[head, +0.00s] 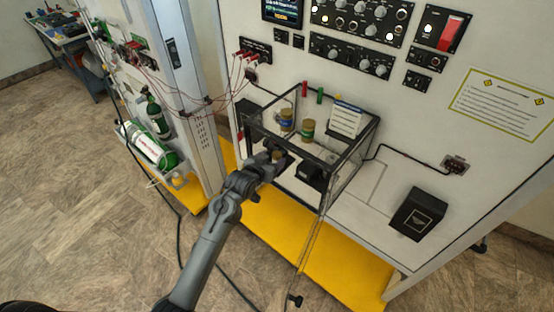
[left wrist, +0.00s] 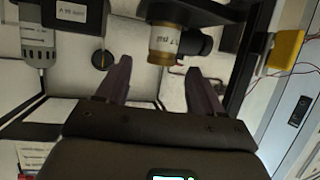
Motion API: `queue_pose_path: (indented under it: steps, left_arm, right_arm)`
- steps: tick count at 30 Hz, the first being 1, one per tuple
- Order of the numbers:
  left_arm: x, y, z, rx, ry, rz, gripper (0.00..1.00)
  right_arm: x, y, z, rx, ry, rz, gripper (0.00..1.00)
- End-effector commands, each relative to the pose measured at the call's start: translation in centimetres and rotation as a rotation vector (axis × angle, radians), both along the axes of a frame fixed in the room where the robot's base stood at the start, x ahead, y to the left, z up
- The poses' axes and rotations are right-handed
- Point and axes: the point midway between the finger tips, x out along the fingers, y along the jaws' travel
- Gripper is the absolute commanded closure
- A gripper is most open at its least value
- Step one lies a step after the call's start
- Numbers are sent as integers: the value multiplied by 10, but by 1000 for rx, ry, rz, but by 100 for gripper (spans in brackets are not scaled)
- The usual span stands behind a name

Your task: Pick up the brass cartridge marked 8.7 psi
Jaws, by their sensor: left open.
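Inside the open-fronted case, a brass cartridge with a white label (left wrist: 170,42) lies just ahead of my fingertips in the left wrist view. Its print ends in "psi" and seems to include a 7; the full number is hard to read. In the head view a brass piece (head: 277,155) shows at my left gripper (head: 281,160), partly hidden by it. My left gripper (left wrist: 158,72) is open, with the cartridge's brass end near the gap between its fingers. Two more brass cartridges stand deeper in the case, one with a blue band (head: 286,121) and one with a green band (head: 307,130).
The case's black frame (head: 345,165) surrounds the gripper closely. A white card (head: 346,119) and a black device (head: 310,172) are inside it. A yellow block (left wrist: 285,48) is at the right in the wrist view. A black box (head: 418,214) sits on the panel to the right.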

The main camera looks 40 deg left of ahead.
Motion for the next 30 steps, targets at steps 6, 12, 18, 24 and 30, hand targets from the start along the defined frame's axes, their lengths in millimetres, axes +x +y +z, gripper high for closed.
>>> queue_pose_path:
  steps: [6, 12, 18, 24, 30]
  left_arm:
    - [13, 3, -6, -1, 1, 0, 33]
    - [32, 8, -18, -1, 1, 1, 33]
    - [43, 11, -24, 0, 0, 1, 33]
    - [44, 11, -24, 1, -1, 1, 33]
    - [44, 11, -24, 0, 0, 1, 53]
  right_arm:
    - [0, 0, 8, 0, 0, 0, 57]
    - [0, 0, 13, 0, 0, -1, 57]
    - [0, 0, 14, 0, -1, -1, 57]
    - [0, 0, 14, 0, 0, -1, 57]
    - [0, 0, 14, 0, -1, -1, 57]
